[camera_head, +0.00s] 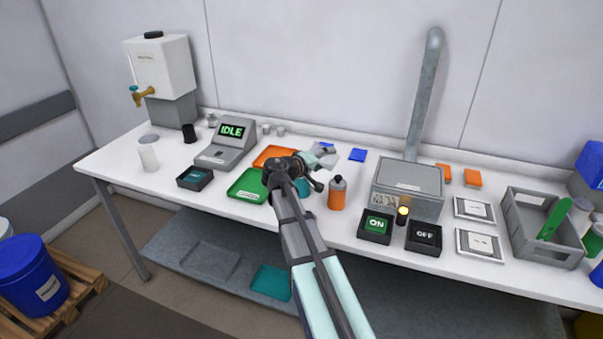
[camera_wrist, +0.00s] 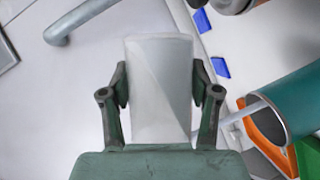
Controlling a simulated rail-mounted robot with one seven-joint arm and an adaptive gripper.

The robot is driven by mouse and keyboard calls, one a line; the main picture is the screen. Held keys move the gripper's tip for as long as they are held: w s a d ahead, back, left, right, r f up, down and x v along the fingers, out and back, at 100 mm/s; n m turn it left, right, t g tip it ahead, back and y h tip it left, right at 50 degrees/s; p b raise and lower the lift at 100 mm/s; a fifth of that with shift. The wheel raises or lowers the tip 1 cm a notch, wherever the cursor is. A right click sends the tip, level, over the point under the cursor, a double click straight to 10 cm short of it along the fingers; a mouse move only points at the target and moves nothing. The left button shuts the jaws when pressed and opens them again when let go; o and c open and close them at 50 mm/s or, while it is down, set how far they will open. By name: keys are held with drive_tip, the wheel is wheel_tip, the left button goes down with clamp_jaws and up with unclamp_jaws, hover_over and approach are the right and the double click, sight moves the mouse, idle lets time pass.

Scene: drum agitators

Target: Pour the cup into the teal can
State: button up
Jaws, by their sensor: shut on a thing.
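My gripper (camera_wrist: 160,84) is shut on a pale translucent cup (camera_wrist: 160,100), with one dark finger on each side of it in the wrist view. A diagonal shade line crosses the cup. I cannot tell its contents or its exact tilt. The teal can (camera_wrist: 306,103) shows at the right of the wrist view, apart from the cup, with its grey open mouth toward the cup and a pale rod at the mouth. In the head view, my arm largely hides the can, and my gripper is over the middle of the bench.
A green tray (camera_head: 248,186) and an orange tray (camera_head: 272,154) lie left of my arm. An orange bottle (camera_head: 337,194) stands close on its right. A grey box (camera_head: 408,184), ON switch (camera_head: 376,226) and grey bin (camera_head: 541,246) are farther right. An IDLE display unit (camera_head: 228,143) stands left.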

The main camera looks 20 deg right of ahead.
drive_tip(key=shift+f+n+p, duration=0.15)
drive_tip(key=shift+n+p, duration=0.35)
drive_tip(key=shift+p, duration=0.1)
idle(0.7)
drive_tip(key=shift+w+a+f+n+h+b, duration=0.3)
drive_tip(key=shift+w+a+n+h+b, duration=0.1)
drive_tip(key=shift+n+h+b, duration=0.4)
idle(1.0)
drive_tip(key=shift+w+a+f+n+h+b, duration=0.2)
drive_tip(key=shift+f+n+h+b, duration=0.2)
drive_tip(key=shift+n+b, duration=0.5)
idle(1.2)
drive_tip(key=r+m+p, duration=0.1)
drive_tip(key=s+d+m+y+p, duration=0.1)
drive_tip(key=p, duration=0.1)
drive_tip(key=r+m+y+p, duration=0.1)
drive_tip(key=shift+s+d+r+m+p, duration=0.15)
drive_tip(key=shift+s+r+m+p, duration=0.15)
drive_tip(key=shift+w+f+m+b, duration=0.1)
drive_tip(key=shift+f+m+b, duration=0.35)
drive_tip(key=shift+b, duration=0.75)
drive_tip(key=shift+w+f, duration=0.1)
drive_tip(key=shift+w, duration=0.05)
drive_tip(key=shift+y, duration=0.3)
